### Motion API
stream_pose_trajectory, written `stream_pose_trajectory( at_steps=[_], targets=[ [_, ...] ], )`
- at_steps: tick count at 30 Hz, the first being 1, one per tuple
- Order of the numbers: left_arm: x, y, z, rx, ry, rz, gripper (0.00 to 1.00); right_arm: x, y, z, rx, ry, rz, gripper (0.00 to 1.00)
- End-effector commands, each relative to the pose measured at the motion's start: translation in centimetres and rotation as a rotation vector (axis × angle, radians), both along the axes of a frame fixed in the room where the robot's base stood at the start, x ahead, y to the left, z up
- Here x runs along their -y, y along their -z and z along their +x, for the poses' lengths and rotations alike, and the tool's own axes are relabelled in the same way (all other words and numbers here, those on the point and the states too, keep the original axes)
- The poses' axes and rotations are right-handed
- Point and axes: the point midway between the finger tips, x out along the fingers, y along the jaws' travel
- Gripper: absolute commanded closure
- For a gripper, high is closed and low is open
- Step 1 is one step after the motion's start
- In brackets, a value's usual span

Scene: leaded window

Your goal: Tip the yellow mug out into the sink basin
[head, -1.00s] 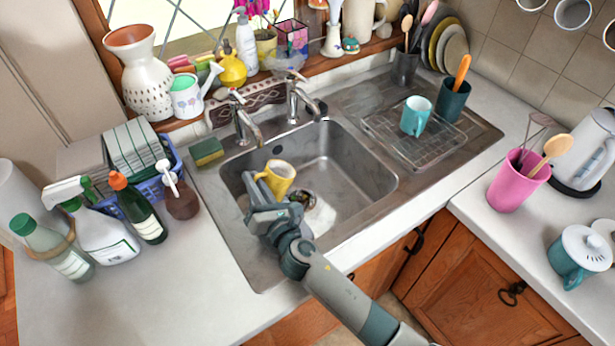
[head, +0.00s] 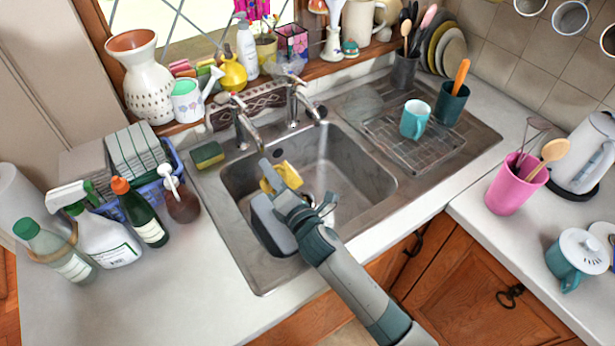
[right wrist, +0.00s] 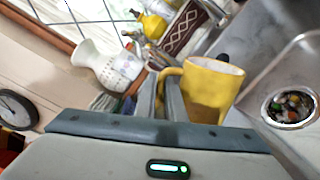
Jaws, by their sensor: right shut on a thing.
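The yellow mug (head: 288,175) is over the left part of the sink basin (head: 352,168), partly hidden behind my right gripper (head: 275,178). In the right wrist view, my right gripper (right wrist: 166,100) is shut on the mug's handle, with the body of the yellow mug (right wrist: 210,85) to the right of the fingers. My left gripper is out of view.
Two taps (head: 243,125) stand at the basin's back edge, near my gripper. A sponge (head: 207,155) lies on the left rim. A teal mug (head: 415,118) stands on the wire rack (head: 440,150) at right. Bottles and a spray bottle (head: 100,235) crowd the left counter.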

Motion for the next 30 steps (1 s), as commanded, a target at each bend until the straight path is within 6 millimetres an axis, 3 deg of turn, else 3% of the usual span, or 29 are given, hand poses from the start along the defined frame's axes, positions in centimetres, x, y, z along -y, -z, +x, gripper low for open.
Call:
stream_pose_trajectory(
  at_steps=[30],
  targets=[
    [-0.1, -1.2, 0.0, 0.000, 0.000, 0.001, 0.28, 2.2, -1.9, 1.3, -0.111, -0.001, 0.198, 1.00]
  ],
)
